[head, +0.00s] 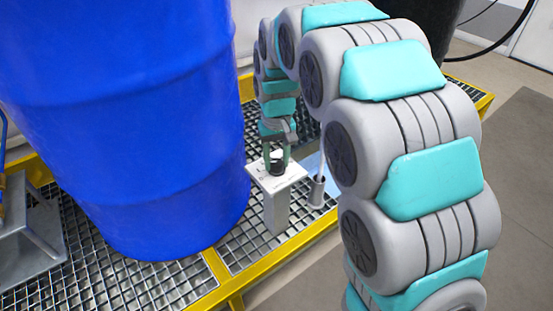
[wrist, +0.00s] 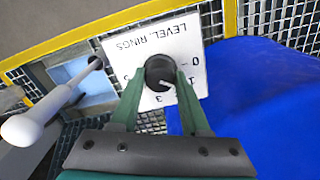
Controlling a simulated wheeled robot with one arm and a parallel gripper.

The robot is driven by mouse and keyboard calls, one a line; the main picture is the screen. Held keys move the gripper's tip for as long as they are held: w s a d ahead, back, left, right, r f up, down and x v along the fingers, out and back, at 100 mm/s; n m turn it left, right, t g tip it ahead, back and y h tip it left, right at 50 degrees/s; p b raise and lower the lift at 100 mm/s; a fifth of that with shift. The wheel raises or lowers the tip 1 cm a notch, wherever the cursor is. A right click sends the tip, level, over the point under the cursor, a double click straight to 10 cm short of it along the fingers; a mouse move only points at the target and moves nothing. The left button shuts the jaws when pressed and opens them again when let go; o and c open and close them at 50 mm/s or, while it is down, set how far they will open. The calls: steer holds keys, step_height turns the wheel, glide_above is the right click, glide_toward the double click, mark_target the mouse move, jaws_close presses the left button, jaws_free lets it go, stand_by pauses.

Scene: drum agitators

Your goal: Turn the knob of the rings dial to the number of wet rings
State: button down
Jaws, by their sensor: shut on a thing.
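The rings dial is a white plate (wrist: 120,52) marked "LEVEL, RINGS", upside down in the wrist view. In the head view it is the top (head: 262,177) of a grey post. Its black round knob (wrist: 160,71) has a white pointer mark near its lower edge. The 0 lies to its right and a 3 below; some numbers are covered by the fingers. I cannot tell exactly which number the mark meets. My gripper (wrist: 162,76) is shut on the knob, one green finger on each side; it also shows in the head view (head: 277,158). No wet rings can be made out.
A large blue drum (head: 130,120) stands left of the dial on a grating with yellow edges (head: 300,240). A white-handled rod (wrist: 45,110) stands in a small grey cup (head: 317,192) right of the dial post. A grey metal stand (head: 30,240) is at the far left.

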mark_target(277, 162)
steer(key=shift+c, duration=1.9)
jaws_free()
step_height(277, 162, up, 8)
steer(key=shift+f, duration=0.1)
steer(key=shift+s+d, duration=0.1)
